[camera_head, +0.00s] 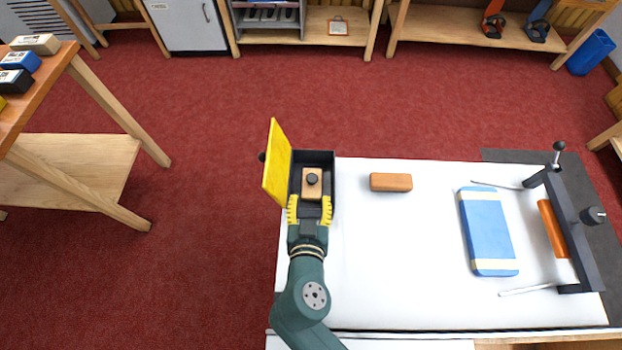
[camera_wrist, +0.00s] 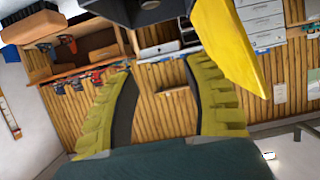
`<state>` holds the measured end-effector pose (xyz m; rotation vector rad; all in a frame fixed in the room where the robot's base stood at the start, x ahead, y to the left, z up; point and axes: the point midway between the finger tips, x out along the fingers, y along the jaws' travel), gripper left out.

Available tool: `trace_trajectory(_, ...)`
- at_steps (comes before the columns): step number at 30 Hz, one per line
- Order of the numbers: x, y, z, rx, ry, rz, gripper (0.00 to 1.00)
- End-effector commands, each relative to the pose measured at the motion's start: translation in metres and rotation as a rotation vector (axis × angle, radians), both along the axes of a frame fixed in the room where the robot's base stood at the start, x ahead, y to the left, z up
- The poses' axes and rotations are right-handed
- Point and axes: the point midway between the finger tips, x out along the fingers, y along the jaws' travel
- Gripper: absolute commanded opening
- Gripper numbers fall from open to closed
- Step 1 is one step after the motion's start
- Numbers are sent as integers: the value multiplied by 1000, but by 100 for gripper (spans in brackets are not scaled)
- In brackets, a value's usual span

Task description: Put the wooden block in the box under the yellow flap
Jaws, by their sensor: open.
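A black box (camera_head: 325,158) stands at the left edge of the white bench top, its yellow flap (camera_head: 277,163) raised on the left side. A light wooden block with a black knob (camera_head: 306,190) shows inside the box outline. A plain brown wooden block (camera_head: 390,182) lies on the bench to the right of the box. My gripper (camera_head: 309,207) is open at the near end of the box, with the knobbed block just beyond its fingertips. In the wrist view nothing sits between the fingers (camera_wrist: 160,65); the yellow flap (camera_wrist: 228,50) is at upper right.
A blue and cream book-like block (camera_head: 487,232) lies on the bench to the right. Beside it stands a dark press frame (camera_head: 570,235) with an orange roller (camera_head: 553,229). The white bench top (camera_head: 400,260) is clear in the middle. A wooden table (camera_head: 45,85) stands at left.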

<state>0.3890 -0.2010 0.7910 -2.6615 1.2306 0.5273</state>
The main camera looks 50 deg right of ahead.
Motion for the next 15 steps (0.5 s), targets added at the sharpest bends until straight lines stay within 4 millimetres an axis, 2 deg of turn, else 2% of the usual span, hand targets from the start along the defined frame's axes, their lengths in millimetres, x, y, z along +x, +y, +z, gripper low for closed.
trace_trajectory(5, -7, 8, 5, 0, -1, -1, 50)
trace_trajectory(10, -3, 9, 11, 5, -13, 9, 50)
trace_trajectory(11, 3, 10, 19, 10, -28, 20, 50)
trace_trajectory(13, 24, 16, 53, 29, -85, 80, 50)
trace_trajectory(14, 35, 21, 74, 38, -123, 121, 50)
trace_trajectory(15, 51, 29, 109, 42, -180, 192, 50)
